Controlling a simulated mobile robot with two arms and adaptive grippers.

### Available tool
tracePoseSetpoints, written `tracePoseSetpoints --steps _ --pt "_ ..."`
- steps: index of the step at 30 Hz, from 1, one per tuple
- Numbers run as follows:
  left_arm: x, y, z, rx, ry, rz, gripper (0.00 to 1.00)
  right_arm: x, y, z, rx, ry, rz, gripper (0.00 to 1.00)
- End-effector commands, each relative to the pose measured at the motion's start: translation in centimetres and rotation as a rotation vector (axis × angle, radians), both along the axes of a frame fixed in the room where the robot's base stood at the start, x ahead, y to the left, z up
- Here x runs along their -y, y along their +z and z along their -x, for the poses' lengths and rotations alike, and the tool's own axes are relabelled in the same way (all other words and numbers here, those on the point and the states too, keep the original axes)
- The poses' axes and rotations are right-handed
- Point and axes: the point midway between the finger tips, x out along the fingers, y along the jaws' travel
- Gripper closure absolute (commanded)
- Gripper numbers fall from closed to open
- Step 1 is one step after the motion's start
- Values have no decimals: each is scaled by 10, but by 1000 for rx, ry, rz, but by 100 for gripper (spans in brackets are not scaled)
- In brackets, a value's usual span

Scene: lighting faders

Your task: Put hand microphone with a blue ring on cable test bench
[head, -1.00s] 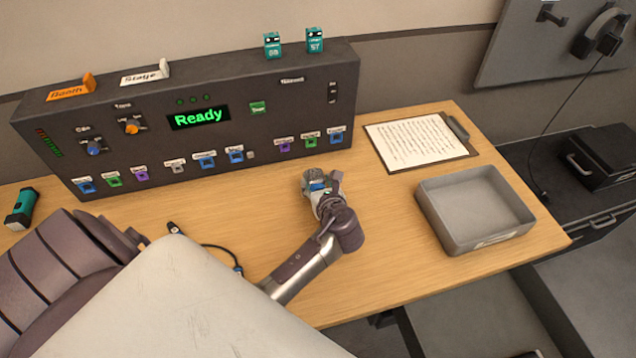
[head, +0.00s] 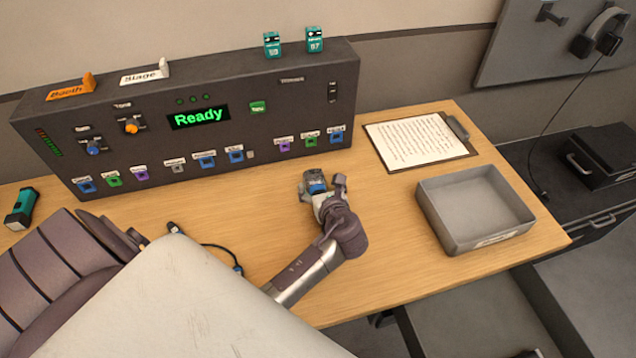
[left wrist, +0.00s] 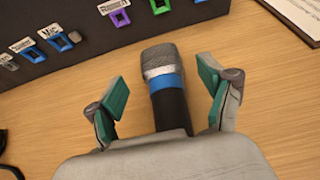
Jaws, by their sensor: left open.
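The hand microphone with a blue ring (left wrist: 168,85) lies on the wooden desk, its silver mesh head toward the console in the left wrist view. In the head view its head and blue ring (head: 317,187) show at the tip of my left gripper (head: 325,187). In the left wrist view my left gripper (left wrist: 165,100) is open, with one finger on each side of the microphone and gaps to both. The microphone's lower body is hidden behind the gripper. My right gripper is not in view. I cannot tell which thing is the cable test bench.
A dark console (head: 215,130) reading "Ready" stands along the back of the desk. A grey tray (head: 447,222) and a clipboard (head: 415,140) are at the right. A teal flashlight-like object (head: 22,207) lies far left. A black cable (head: 215,247) lies left of my arm.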

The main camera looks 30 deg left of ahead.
Motion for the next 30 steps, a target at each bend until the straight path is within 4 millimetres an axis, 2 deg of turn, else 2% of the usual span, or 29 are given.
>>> tracePoseSetpoints --steps 6,13,19,30 --pt "35 19 29 1 0 5 19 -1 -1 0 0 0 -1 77" --pt "62 34 53 0 0 3 19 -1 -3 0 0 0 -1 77" --pt "70 40 60 2 2 2 19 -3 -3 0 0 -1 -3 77" --pt "70 41 60 1 2 1 19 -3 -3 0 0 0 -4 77"
